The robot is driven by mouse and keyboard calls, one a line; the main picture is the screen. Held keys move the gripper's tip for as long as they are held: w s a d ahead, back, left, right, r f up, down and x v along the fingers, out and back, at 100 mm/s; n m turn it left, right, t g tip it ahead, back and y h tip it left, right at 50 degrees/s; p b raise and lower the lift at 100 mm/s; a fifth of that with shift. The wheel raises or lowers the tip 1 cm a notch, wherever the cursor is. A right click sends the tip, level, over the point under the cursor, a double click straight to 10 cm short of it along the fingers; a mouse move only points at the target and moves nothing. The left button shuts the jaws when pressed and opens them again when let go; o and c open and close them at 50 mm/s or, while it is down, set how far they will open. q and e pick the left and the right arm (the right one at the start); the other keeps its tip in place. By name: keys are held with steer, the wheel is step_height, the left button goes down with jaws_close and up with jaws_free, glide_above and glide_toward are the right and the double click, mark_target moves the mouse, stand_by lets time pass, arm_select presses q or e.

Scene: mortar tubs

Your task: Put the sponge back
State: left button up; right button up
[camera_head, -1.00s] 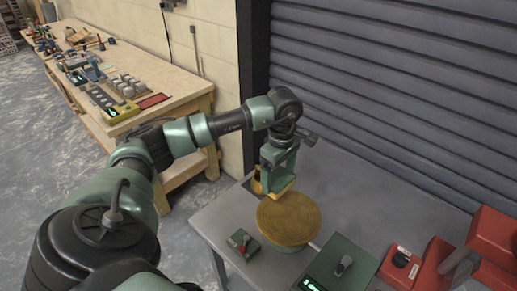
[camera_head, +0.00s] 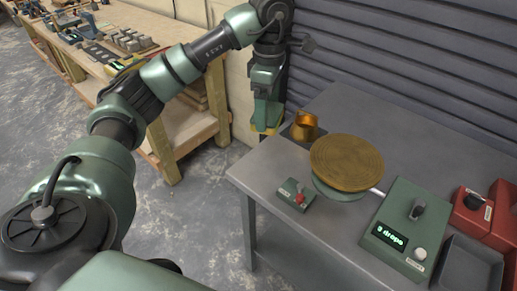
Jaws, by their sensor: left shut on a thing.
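My left gripper (camera_head: 266,118) points down, shut on the yellow sponge (camera_head: 262,129). Only a thin strip of the sponge shows below the fingers. They appear at the far left corner of the grey metal table (camera_head: 330,229), left of an orange-brass cup (camera_head: 304,129). I cannot tell whether the sponge touches anything below it. The cup stands on a dark square patch at the table's edge. A round brown ridged disc (camera_head: 346,162) sits on a green base right of the cup. My right gripper is not in view.
A small green box with a red lever (camera_head: 297,194) stands before the disc. A larger green box with a lit display (camera_head: 400,232), a grey tray (camera_head: 468,266) and red boxes (camera_head: 472,211) stand at right. A wooden workbench (camera_head: 190,122) with tools is behind left.

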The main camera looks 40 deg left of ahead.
arm_select(q)
step_height(320, 180, down, 12)
steer(key=shift+r+p, duration=0.2)
steer(key=shift+p, duration=0.4)
steer(key=shift+f, duration=0.5)
step_height(320, 180, down, 3)
steer(key=shift+f+p, duration=0.2)
steer(key=shift+p, duration=0.2)
steer(key=shift+f, duration=0.2)
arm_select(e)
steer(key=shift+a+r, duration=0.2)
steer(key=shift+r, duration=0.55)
